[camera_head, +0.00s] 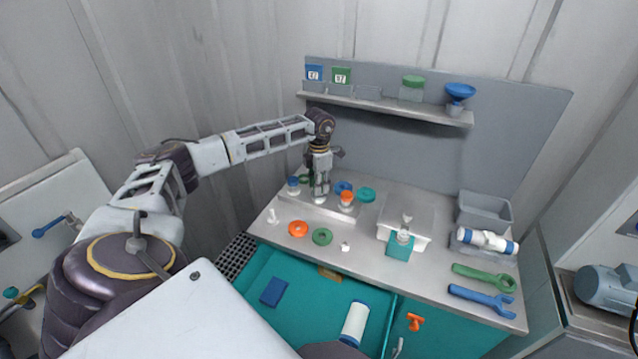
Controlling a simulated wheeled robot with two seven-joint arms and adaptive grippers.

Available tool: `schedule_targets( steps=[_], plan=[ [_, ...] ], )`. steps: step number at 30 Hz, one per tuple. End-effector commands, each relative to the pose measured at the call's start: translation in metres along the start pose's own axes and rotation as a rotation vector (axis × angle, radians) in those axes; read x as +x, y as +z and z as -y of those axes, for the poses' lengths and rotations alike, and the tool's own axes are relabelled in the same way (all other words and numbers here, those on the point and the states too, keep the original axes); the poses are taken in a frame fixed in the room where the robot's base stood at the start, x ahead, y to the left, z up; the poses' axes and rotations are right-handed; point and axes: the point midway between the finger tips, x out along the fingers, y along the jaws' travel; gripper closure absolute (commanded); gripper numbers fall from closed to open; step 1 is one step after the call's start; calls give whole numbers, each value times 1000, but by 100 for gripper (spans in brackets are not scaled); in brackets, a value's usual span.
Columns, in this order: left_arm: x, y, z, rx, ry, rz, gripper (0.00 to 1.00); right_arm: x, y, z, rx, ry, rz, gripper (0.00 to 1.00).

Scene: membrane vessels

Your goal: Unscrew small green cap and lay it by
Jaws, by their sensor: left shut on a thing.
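My left gripper (320,188) points straight down over the middle of the small vessels in a row on the metal bench. It is shut at the top of that vessel, where the small green cap would sit; its fingers hide the cap almost fully. The vessel's pale body (319,200) shows just below the fingertips. A blue-capped vessel (293,184) stands to its left and an orange-capped vessel (346,198) to its right, both upright. A bit of green shows behind the gripper, too small to tell what it is. My right gripper is not in view.
An orange ring (298,229) and a green ring (322,236) lie at the bench front. A teal ring (366,195) lies right of the row. Green (484,276) and blue (482,299) wrenches lie far right. A shelf (390,107) hangs above; an open teal drawer (300,294) juts out below.

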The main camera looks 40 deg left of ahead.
Motion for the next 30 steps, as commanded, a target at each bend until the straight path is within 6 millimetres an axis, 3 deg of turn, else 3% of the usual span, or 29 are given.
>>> schedule_targets(
  steps=[18,30],
  plan=[
    [-1,0,0,-357,0,0,94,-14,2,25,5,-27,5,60],
    [-1,0,0,-588,0,1,94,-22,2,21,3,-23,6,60]
  ],
)
